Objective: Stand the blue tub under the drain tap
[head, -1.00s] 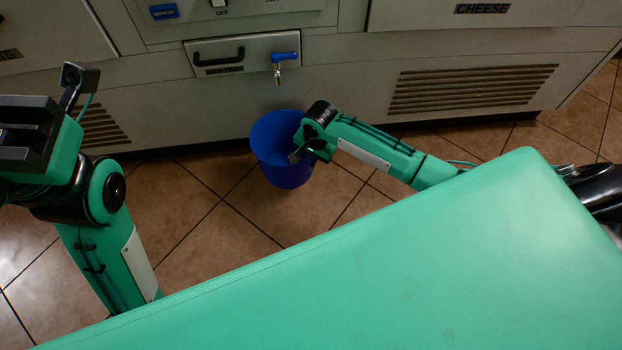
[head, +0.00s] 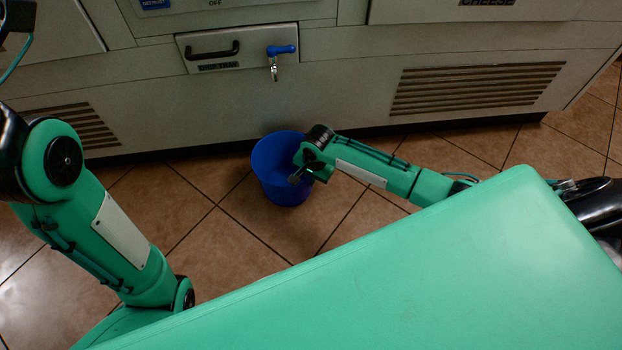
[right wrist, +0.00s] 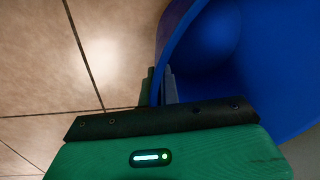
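The blue tub (head: 268,185) is upright in front of the cabinet, below the tap in the picture. I cannot tell whether its base touches the floor. The drain tap (head: 281,51), with a blue handle and metal spout, sticks out of the cabinet front. My right gripper (head: 296,178) is at the tub's right rim. In the right wrist view my right gripper's fingers (right wrist: 159,84) sit on both sides of the wall of the blue tub (right wrist: 262,75), closed on it. My left arm stands at the left; its gripper is out of the picture.
The cabinet (head: 330,95) spans the back, with a drip tray drawer (head: 210,53) left of the tap and a vent grille (head: 470,88) at right. Tiled floor (head: 215,240) is clear around the tub. My green body covers the lower right.

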